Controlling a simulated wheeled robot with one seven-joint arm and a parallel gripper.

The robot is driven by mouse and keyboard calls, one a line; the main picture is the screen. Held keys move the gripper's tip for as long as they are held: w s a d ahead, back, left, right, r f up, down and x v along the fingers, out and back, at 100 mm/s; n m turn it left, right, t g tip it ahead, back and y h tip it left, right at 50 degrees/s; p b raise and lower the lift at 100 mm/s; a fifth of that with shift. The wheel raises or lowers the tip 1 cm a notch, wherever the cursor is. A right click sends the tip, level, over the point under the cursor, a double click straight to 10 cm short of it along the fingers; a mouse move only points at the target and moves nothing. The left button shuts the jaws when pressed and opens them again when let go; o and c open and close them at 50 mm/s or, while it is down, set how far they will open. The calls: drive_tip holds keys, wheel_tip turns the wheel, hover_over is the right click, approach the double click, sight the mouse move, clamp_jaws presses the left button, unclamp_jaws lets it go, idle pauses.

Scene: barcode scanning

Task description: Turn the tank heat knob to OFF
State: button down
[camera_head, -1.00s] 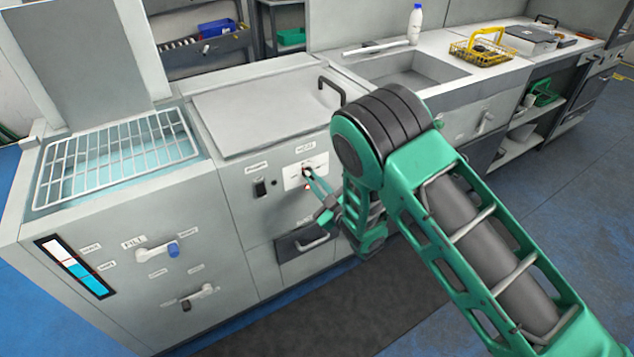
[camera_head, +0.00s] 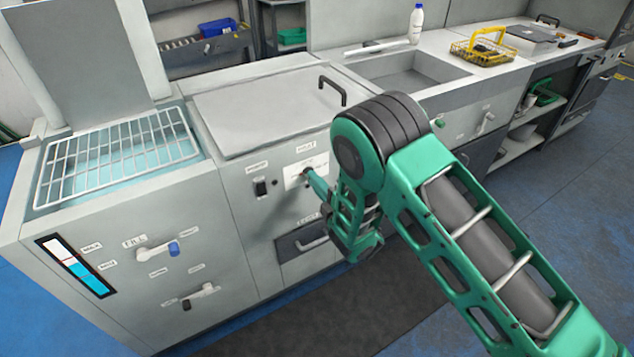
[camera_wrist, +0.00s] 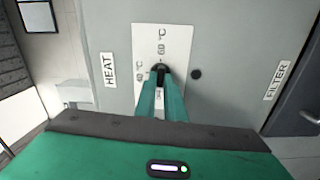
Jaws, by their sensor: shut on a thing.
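The tank heat knob (camera_wrist: 160,71) is a small black knob on a white plate (camera_wrist: 146,42) with temperature marks. In the wrist view a HEAT label (camera_wrist: 109,70) is beside the plate. The two green fingers of my gripper (camera_wrist: 161,84) are shut on the knob, which hides most of it and the lower part of the plate. I cannot tell exactly which mark the knob points to. In the head view the plate (camera_head: 292,180) is on the grey front panel, with my gripper (camera_head: 310,176) against it; the knob is hidden there.
A black switch (camera_head: 260,188) is left of the plate. A FILTER label (camera_wrist: 278,80) and a dark drawer (camera_head: 290,246) are below it in the head view. A grey lid with a black handle (camera_head: 333,91) is above. A wire rack (camera_head: 115,155) covers the tank at left.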

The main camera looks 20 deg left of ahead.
drive_tip(key=shift+a+r+n, duration=0.1)
drive_tip(key=shift+n, duration=0.6)
drive_tip(key=c, duration=1.8)
unclamp_jaws()
drive_tip(key=shift+c, duration=0.2)
drive_tip(key=v, duration=1)
drive_tip(key=shift+s+d, duration=0.2)
drive_tip(key=shift+d, duration=0.1)
drive_tip(key=shift+w, duration=0.1)
